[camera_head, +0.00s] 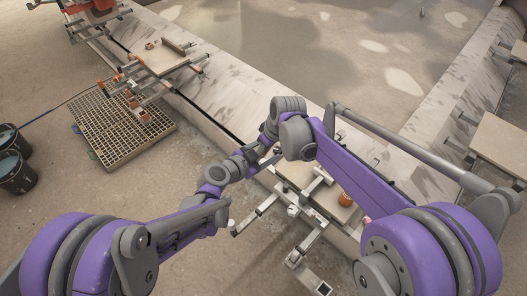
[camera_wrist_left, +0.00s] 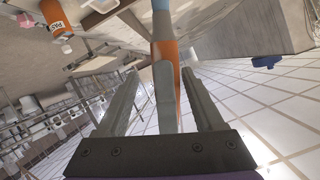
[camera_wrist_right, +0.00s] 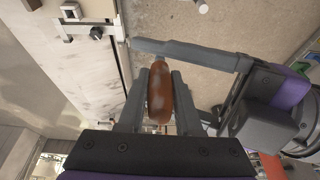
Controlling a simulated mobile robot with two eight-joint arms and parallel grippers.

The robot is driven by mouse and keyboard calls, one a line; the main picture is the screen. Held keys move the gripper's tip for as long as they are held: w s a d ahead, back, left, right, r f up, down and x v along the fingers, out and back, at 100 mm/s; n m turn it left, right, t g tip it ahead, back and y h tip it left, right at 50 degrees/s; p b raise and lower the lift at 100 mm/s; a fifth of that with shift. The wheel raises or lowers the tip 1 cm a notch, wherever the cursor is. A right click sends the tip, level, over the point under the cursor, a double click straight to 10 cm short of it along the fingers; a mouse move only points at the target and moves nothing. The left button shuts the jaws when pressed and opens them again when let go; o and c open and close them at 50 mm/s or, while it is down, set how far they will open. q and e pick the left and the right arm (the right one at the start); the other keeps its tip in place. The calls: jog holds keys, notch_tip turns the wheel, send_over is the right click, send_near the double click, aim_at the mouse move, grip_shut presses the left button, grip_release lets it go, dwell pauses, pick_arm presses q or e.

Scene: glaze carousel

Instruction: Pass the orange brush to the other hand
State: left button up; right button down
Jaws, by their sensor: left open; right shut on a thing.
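The orange brush (camera_wrist_right: 160,92) is held between the fingers of my right gripper (camera_wrist_right: 160,75), its rounded orange-brown handle pointing toward the right wrist camera. In the left wrist view, the brush (camera_wrist_left: 176,62) runs upward between the spread fingers of my left gripper (camera_wrist_left: 162,76), with a blue part at the top. A grey finger of my right gripper (camera_wrist_left: 164,98) also stands between them. The left gripper is open around the brush; I cannot tell whether it touches. In the head view, both grippers meet near the centre and the brush is too small to make out.
An orange jar (camera_head: 345,198) stands on the nearest carousel board, below the arms; it also shows in the left wrist view (camera_wrist_left: 55,12). Metal bracket arms (camera_head: 258,212) stick out there. A floor grate (camera_head: 122,125) and dark buckets (camera_head: 14,172) lie at left.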

pick_arm(q)
jog(key=c, duration=0.8)
jog(key=shift+s+d, duration=0.1)
jog(key=shift+s, duration=0.05)
grip_shut()
pick_arm(e)
jog(key=c, duration=0.5)
grip_release()
jog(key=shift+a, duration=0.1)
jog(key=shift+r, duration=0.1)
